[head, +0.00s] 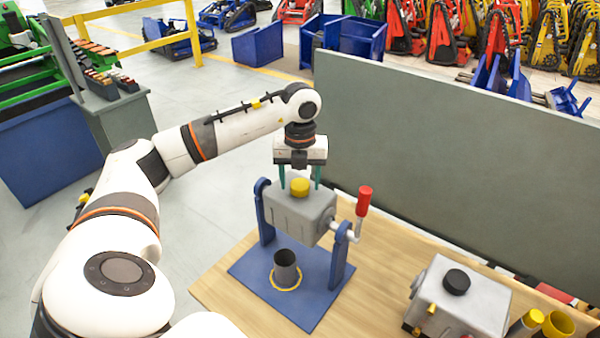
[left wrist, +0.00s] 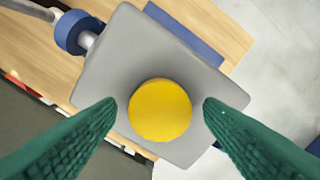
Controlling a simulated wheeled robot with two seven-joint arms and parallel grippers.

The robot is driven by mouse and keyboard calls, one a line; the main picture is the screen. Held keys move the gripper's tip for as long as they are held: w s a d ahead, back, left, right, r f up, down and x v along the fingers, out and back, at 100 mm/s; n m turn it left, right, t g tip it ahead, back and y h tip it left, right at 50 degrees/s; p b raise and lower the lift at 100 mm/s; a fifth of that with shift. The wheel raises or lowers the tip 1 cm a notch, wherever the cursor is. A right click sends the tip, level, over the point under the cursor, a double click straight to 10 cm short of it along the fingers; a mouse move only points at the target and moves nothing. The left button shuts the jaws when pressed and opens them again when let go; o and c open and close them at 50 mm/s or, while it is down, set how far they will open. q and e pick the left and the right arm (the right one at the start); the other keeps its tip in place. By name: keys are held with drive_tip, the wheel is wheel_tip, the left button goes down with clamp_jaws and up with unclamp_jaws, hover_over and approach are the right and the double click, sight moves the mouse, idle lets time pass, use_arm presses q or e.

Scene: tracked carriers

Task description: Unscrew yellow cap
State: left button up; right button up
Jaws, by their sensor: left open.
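The yellow cap (head: 300,187) sits on top of a grey box (head: 290,210) held between two blue uprights. In the left wrist view the yellow cap (left wrist: 160,110) is round and lies between my two green fingers. My left gripper (head: 300,178) points down over the box, with a finger on either side of the cap. In the left wrist view the left gripper (left wrist: 160,112) is open, with gaps between both fingers and the cap. The grey box (left wrist: 120,60) fills the middle there. My right gripper is not in view.
A blue base (head: 250,268) with a dark cup (head: 286,268) lies below the box on the wooden table (head: 212,288). A red-handled crank (head: 363,202) stands at its right. A second grey box (head: 475,305) with a black cap (head: 456,282) is at right. A grey panel (head: 430,150) stands behind.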

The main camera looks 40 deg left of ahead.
use_arm(q)
drive_tip(key=m, duration=0.3)
drive_tip(key=m+b, duration=0.1)
drive_tip(key=m, duration=0.6)
drive_tip(key=shift+m+b, duration=0.3)
drive_tip(key=shift+m, duration=1.2)
drive_tip(key=shift+c, duration=0.3)
drive_tip(key=c, duration=0.8)
drive_tip(key=n, duration=0.6)
drive_tip(key=shift+r+p, duration=0.1)
drive_tip(key=shift+p, duration=0.3)
drive_tip(key=n, duration=0.3)
drive_tip(key=shift+n, duration=0.4)
